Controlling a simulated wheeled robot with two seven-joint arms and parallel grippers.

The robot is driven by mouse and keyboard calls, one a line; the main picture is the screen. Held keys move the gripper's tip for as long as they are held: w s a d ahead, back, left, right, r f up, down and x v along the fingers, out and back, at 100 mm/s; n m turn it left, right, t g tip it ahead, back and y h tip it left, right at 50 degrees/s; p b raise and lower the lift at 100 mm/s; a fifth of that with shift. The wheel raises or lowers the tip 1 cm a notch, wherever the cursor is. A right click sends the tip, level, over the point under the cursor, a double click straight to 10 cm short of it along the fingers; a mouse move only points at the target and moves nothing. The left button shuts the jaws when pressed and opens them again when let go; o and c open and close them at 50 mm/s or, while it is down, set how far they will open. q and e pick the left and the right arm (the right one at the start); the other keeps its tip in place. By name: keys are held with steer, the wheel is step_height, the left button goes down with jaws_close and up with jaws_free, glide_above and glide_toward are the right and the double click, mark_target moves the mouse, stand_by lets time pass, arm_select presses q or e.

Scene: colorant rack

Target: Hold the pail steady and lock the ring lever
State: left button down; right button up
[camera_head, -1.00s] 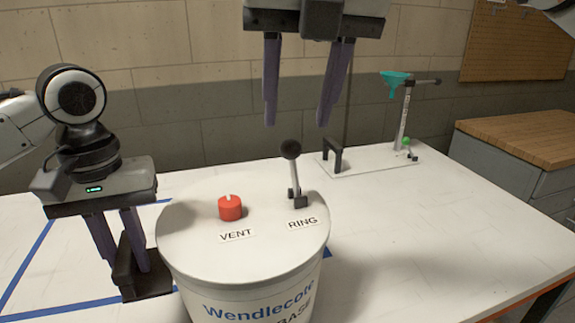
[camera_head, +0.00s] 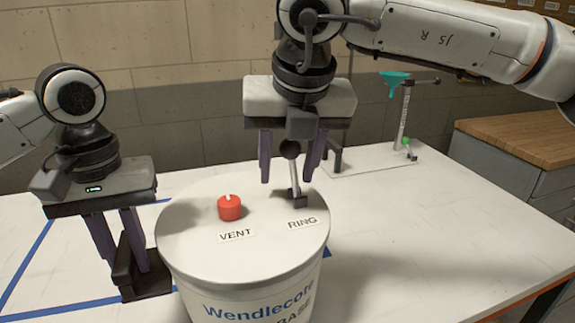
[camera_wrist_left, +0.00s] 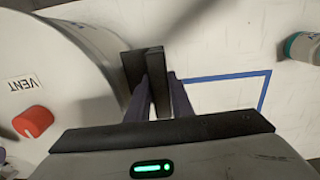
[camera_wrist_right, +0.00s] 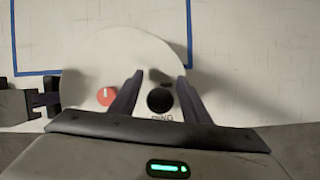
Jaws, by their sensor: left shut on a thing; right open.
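The white pail (camera_head: 240,256) stands on the table, with a red VENT knob (camera_head: 229,207) and the RING lever (camera_head: 296,186) on its lid. The lever stands nearly upright with a black ball on top; the ball also shows in the right wrist view (camera_wrist_right: 160,101). My left gripper (camera_head: 127,264) is shut on a dark upright bracket (camera_head: 143,281) at the pail's left side; the bracket also shows in the left wrist view (camera_wrist_left: 143,66). My right gripper (camera_head: 287,180) is open above the lid, its fingers on either side of the lever. Contact with it cannot be told.
A stand with a teal funnel-like top (camera_head: 395,80) and a green ball (camera_head: 406,141) is at the back right. A wood-topped cabinet (camera_head: 530,138) stands right of the table. Blue tape (camera_head: 30,262) marks the table left of the pail. The table's right side is clear.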

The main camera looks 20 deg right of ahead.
steer(key=shift+c, duration=0.5)
jaws_close()
steer(key=d+y, duration=0.1)
steer(key=y, duration=0.1)
steer(key=d+m+y, duration=0.1)
steer(key=y, duration=0.1)
steer(key=shift+f, duration=0.1)
steer(key=shift+d+f+m+y, duration=0.2)
steer(key=shift+d+y, duration=0.2)
steer(key=shift+y, duration=0.5)
steer(key=shift+d+f+m+y, duration=0.15)
steer(key=shift+d+y, duration=0.25)
steer(key=shift+y, duration=0.5)
arm_select(q)
steer(key=shift+a, duration=0.1)
arm_select(e)
steer(key=shift+o, duration=0.5)
jaws_free()
steer(key=shift+r, duration=0.1)
